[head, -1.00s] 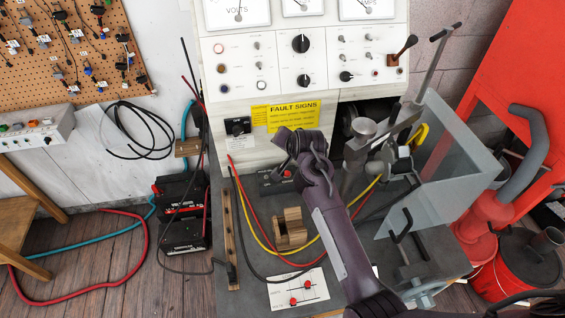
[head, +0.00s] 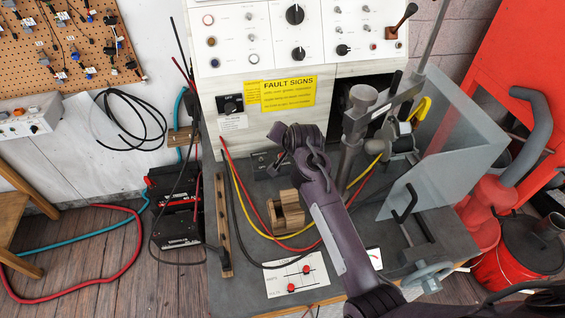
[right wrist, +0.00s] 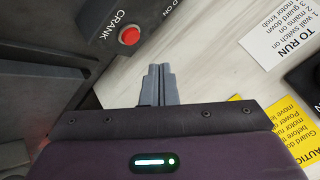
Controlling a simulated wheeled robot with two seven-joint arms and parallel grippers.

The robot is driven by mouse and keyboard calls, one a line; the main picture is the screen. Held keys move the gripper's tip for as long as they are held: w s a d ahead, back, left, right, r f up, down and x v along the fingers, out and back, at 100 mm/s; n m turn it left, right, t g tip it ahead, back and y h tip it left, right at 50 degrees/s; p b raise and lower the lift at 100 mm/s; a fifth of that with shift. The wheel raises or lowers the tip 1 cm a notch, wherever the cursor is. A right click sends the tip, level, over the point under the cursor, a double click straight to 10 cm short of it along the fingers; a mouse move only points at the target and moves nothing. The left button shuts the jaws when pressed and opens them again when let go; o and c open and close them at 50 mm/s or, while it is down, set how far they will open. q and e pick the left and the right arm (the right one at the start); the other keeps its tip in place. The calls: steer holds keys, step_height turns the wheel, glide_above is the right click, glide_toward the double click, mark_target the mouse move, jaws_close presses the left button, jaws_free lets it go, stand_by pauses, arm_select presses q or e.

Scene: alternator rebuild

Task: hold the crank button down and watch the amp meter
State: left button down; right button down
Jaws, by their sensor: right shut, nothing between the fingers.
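The red crank button (right wrist: 129,36) shows at the upper left of the right wrist view, on a dark panel with the word CRANK beside it. My right gripper (right wrist: 158,75) is shut and empty, its fingertips a little below and to the right of the button, apart from it in the picture. In the head view my right arm (head: 335,235) reaches up from the bottom over the bench; its fingers are hidden there. The crank button cannot be made out in the head view. My left gripper is not in view.
The white control panel (head: 255,62) with knobs stands behind the bench (head: 240,265). A yellow fault signs card (head: 288,92) is below it. A wooden block (head: 287,212) and red and yellow cables lie near my arm. A grey metal guard (head: 455,150) stands to the right.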

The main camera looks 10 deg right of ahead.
steer(key=shift+f, duration=1.35)
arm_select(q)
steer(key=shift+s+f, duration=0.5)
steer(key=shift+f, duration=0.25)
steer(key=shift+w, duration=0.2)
arm_select(e)
steer(key=shift+f, duration=0.15)
steer(key=shift+f, duration=0.3)
